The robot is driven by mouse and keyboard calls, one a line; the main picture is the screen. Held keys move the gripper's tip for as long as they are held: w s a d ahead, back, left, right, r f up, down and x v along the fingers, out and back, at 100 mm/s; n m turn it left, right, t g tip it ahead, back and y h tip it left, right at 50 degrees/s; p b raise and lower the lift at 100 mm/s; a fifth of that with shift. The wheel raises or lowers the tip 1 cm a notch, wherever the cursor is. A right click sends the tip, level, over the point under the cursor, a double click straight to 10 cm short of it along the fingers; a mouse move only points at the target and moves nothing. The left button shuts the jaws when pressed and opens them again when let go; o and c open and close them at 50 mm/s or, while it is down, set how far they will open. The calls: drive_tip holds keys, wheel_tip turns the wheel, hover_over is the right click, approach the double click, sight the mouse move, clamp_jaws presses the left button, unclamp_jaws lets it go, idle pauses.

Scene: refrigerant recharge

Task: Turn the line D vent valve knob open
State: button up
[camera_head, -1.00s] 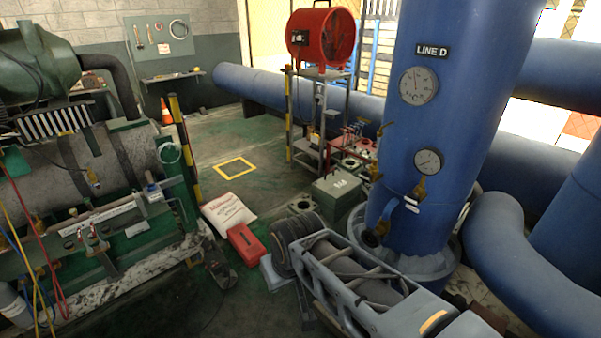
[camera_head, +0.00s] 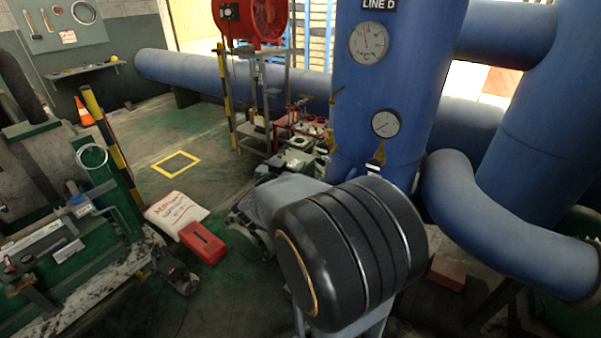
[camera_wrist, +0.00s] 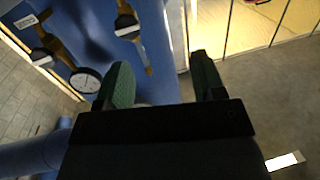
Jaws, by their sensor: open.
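The blue line D pipe (camera_head: 352,110) stands upright in the head view under its "LINE D" label (camera_head: 378,4). A brass fitting (camera_head: 377,155) sits below its lower gauge (camera_head: 385,123), partly hidden by my arm. In the wrist view, two brass valves (camera_wrist: 128,25) (camera_wrist: 45,50) with pale tags stand on the blue pipe, beside a round gauge (camera_wrist: 85,80). I cannot read the tags or tell which is the vent valve. My gripper (camera_wrist: 163,82) is open and empty, its green fingers apart and below the valves in the picture. The head view hides it behind my arm.
An upper gauge (camera_head: 369,43) is on the pipe. A curved blue pipe (camera_head: 470,215) bends close by on the right. A red fan (camera_head: 250,20) stands on a rack behind. A red box (camera_head: 203,243) and white sack (camera_head: 177,213) lie on the floor at left.

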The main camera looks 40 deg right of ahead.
sight(321, 149)
drive_tip(key=d+g+b, duration=0.1)
drive_tip(key=d, duration=0.2)
drive_tip(key=d+m+h+b, duration=0.1)
drive_tip(key=d, duration=0.3)
drive_tip(key=d+g+b, duration=0.1)
drive_tip(key=d, duration=0.3)
drive_tip(key=shift+s+d+f+m+g+h, duration=0.1)
drive_tip(key=shift+s+f+m+g+h, duration=0.05)
drive_tip(key=shift+f+m+g+h, duration=0.15)
drive_tip(key=shift+r, duration=0.1)
drive_tip(key=c, duration=0.9)
drive_tip(key=shift+r+p, duration=0.1)
drive_tip(key=shift+p, duration=0.3)
